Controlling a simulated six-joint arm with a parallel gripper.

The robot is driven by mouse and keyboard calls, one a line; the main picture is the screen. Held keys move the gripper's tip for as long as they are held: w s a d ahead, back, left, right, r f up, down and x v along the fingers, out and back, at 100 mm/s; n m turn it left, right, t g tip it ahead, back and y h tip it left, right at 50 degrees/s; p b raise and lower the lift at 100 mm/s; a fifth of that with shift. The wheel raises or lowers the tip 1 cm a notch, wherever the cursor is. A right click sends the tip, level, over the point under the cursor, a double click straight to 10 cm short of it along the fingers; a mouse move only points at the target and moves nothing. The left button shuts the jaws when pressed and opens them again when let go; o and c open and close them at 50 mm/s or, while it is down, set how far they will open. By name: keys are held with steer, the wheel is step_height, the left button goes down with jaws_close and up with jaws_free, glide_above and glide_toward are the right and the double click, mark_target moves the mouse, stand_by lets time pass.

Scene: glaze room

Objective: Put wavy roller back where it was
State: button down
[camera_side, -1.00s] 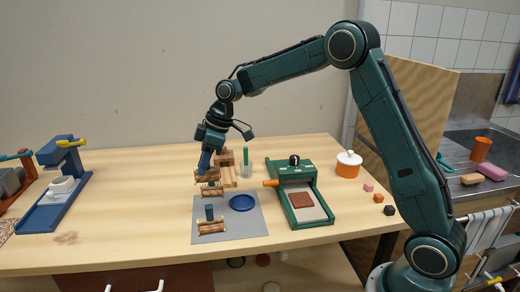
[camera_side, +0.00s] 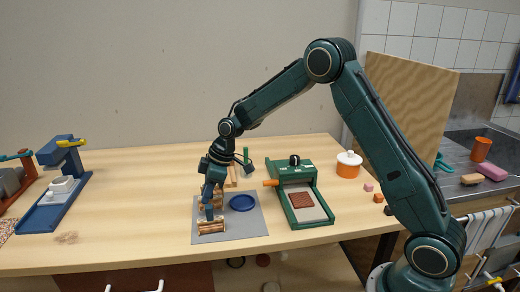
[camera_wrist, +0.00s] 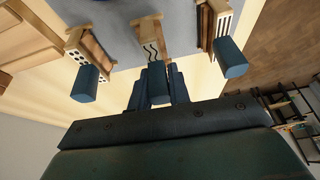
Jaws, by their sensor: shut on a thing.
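My gripper (camera_side: 213,205) is over the left part of the grey mat (camera_side: 247,224). In the wrist view it (camera_wrist: 156,88) is shut on the blue handle of the wooden roller with a wavy mark, the wavy roller (camera_wrist: 149,35). That roller is between a roller with a dotted end (camera_wrist: 76,38) and a roller with a striped end (camera_wrist: 222,22); both have blue handles too. In the side view one wooden roller (camera_side: 211,228) lies at the mat's front left, and my gripper hides most of the wavy roller. Whether it touches the mat I cannot tell.
A blue press (camera_side: 62,185) stands far left. The table between it and the mat is mostly clear.

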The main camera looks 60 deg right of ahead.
mark_target(221, 196)
steer(key=shift+f, duration=0.65)
steer(key=shift+s+f, duration=0.1)
steer(key=shift+f, duration=0.4)
steer(key=shift+s+f, duration=0.1)
steer(key=shift+f, duration=0.2)
steer(key=c, duration=1.3)
jaws_free()
steer(key=shift+r, duration=0.1)
steer(key=shift+r, duration=0.2)
steer(key=shift+r, duration=0.6)
steer(key=shift+v, duration=5.85)
